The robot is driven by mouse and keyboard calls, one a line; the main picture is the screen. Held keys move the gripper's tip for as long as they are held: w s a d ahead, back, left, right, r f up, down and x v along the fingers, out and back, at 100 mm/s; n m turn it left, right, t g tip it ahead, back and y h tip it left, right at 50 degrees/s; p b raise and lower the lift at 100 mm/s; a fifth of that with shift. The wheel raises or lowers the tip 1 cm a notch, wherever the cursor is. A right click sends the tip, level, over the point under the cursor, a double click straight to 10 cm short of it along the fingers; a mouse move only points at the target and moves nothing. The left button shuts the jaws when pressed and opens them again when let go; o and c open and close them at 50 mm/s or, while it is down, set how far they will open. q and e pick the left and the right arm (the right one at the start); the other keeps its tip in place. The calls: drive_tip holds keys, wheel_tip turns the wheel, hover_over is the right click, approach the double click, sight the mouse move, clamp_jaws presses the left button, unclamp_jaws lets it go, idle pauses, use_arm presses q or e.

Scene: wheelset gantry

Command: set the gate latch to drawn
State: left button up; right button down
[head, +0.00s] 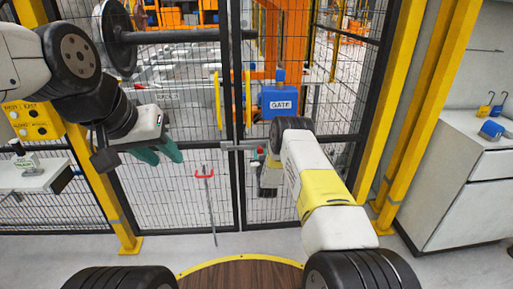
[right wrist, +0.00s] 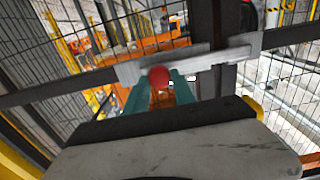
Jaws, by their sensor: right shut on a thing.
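The gate latch is a pale grey sliding bar (head: 238,146) at mid-height on the black mesh gate. In the right wrist view the latch bar (right wrist: 215,59) runs across the dark upright gate frame. A round red knob (right wrist: 159,77) sits on the bar. My right gripper (right wrist: 160,88) has its teal fingers on either side of the knob and is shut on it. In the head view my right arm largely hides that gripper. My left gripper (head: 164,151) hangs empty in front of the left mesh panel, its teal fingers apart.
A blue GATE box (head: 279,104) is mounted above the latch. A red-tipped stand (head: 205,174) is below left of it. Yellow posts (head: 398,120) flank the fence. A white cabinet (head: 462,190) stands at the right, a shelf (head: 35,175) at the left.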

drive_tip(key=d, duration=0.6)
drive_tip(key=shift+d, duration=0.3)
drive_tip(key=c, duration=1.1)
unclamp_jaws()
drive_tip(key=shift+d, duration=0.1)
drive_tip(key=s, duration=0.7)
drive_tip(key=shift+s, duration=0.4)
